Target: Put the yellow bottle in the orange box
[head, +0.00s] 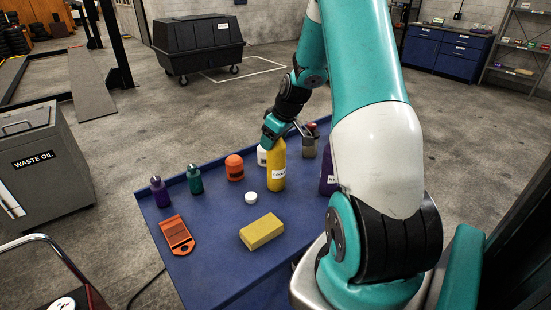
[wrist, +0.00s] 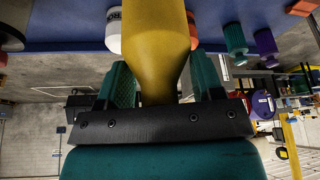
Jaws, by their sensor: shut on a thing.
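The yellow bottle (head: 277,165) is upright but tilted a little, over the blue table in the head view. My gripper (head: 272,138) is shut on its upper part. In the wrist view the yellow bottle (wrist: 155,45) runs up between the two teal fingers of my gripper (wrist: 163,85), and its base is out of frame. I cannot tell whether its base touches the table. No orange box is clear in either view.
On the blue table (head: 205,255) stand an orange jar (head: 235,168), a teal bottle (head: 195,179), and purple bottles (head: 160,191) (head: 328,172). A yellow block (head: 262,231), white cap (head: 251,197) and orange flat tool (head: 177,235) lie in front. A waste oil bin (head: 40,165) stands left.

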